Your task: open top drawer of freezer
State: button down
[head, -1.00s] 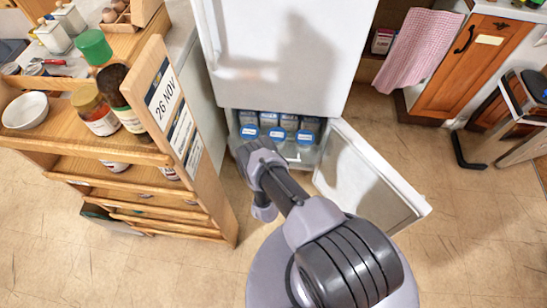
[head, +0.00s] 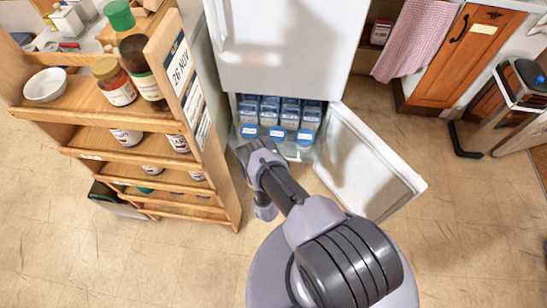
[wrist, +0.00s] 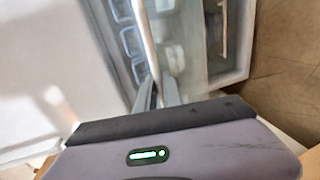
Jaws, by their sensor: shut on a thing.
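The white freezer (head: 285,50) has its lower door (head: 365,165) swung open to the right. Its top drawer (head: 303,151) is partly pulled out below the closed upper door. Several tubs with blue-marked lids (head: 277,132) stand in it. In the wrist view, the drawer's pale front rim (wrist: 146,38) runs down to my gripper (wrist: 158,92), which is shut on it. The tubs show dimly left of the rim, and the open door (wrist: 242,40) is at the right. In the head view, my arm covers the drawer's left front corner and hides the fingertips.
A wooden shelf unit (head: 150,130) with jars and a bowl (head: 45,84) stands close on the left. The open door is close on the right of my arm. Wooden cabinets (head: 465,50) and a metal-framed stand (head: 510,105) are farther right. The floor (head: 480,230) at front right is clear.

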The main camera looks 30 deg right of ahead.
jog(key=c, duration=1.5)
grip_release()
jog(key=p+v, duration=0.4)
jog(key=v, duration=1.3)
jog(key=shift+s, duration=0.15)
jog(key=shift+a, duration=0.2)
